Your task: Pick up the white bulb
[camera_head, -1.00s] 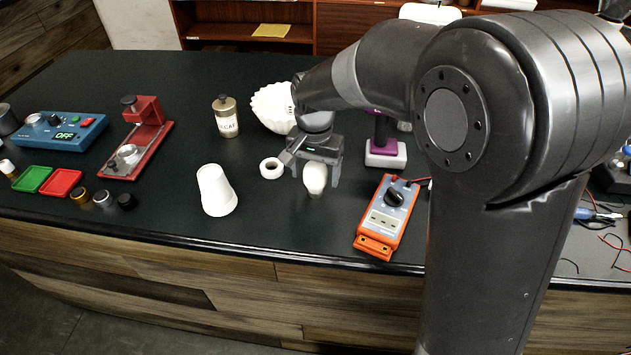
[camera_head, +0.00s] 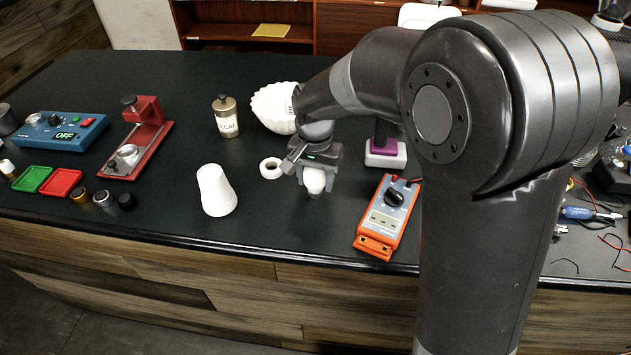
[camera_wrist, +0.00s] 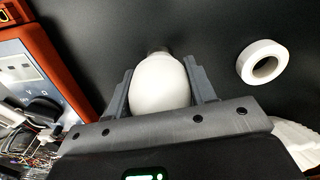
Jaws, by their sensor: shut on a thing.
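The white bulb (camera_head: 315,181) is upright between the fingers of my gripper (camera_head: 315,184), in the middle of the dark counter. In the wrist view the bulb (camera_wrist: 159,84) fills the space between the two grey fingers of my gripper (camera_wrist: 160,88), which are closed on its sides. The darker base of the bulb shows at its far end. I cannot tell whether the base still touches the counter.
A white tape roll (camera_head: 271,168) lies just left of my gripper. A white cup (camera_head: 215,190) stands further left. An orange multimeter (camera_head: 389,216) lies to the right. A fluted white filter (camera_head: 274,107) and a decaf canister (camera_head: 226,117) stand behind. The counter's front is clear.

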